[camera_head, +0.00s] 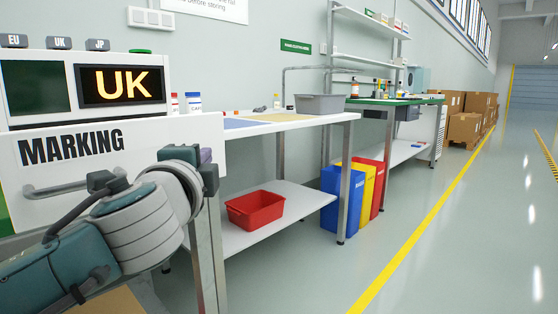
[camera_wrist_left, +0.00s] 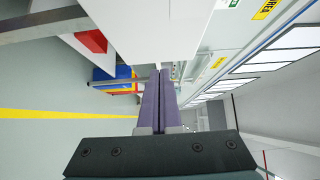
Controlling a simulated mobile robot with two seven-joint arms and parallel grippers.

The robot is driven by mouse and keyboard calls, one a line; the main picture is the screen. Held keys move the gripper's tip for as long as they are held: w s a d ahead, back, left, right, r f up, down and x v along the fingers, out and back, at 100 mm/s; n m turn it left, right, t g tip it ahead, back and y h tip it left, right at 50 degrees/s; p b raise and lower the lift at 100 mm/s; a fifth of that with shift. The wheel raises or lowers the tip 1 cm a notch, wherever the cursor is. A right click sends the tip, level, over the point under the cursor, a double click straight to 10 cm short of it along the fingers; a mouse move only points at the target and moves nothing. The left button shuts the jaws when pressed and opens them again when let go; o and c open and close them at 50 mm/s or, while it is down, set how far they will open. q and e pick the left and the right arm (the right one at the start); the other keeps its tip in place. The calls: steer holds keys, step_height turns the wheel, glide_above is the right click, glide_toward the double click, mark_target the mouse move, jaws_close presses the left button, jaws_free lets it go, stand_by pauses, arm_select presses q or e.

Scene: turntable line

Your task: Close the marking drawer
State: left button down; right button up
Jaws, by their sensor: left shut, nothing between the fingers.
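The marking drawer (camera_head: 150,135) has a white front with "MARKING" in black and a grey bar handle (camera_head: 75,187). Its front stands out toward me and reaches further right than the unit above, so it looks pulled out. My left gripper (camera_head: 206,156) is in front of the drawer front's right part, beyond the handle's right end. Its purple fingers are pressed together and empty, as the left wrist view also shows (camera_wrist_left: 160,75). There a white panel (camera_wrist_left: 150,30), probably the drawer front, lies just past the fingertips; contact cannot be told. My arm hides the drawer's lower part.
The marking unit's "UK" display (camera_head: 121,85) sits above the drawer. To the right stand a white table (camera_head: 335,119), a red crate (camera_head: 255,209) on its lower shelf, and a blue bin (camera_head: 342,200) beside yellow and red ones. The floor aisle at right is clear.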

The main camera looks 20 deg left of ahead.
arm_select(q)
steer(key=shift+w+a, duration=0.3)
steer(key=shift+a, duration=0.6)
steer(key=shift+w+a, duration=0.25)
steer(key=shift+a, duration=0.6)
arm_select(e)
steer(key=shift+f, duration=0.35)
arm_select(q)
steer(key=shift+a, duration=0.1)
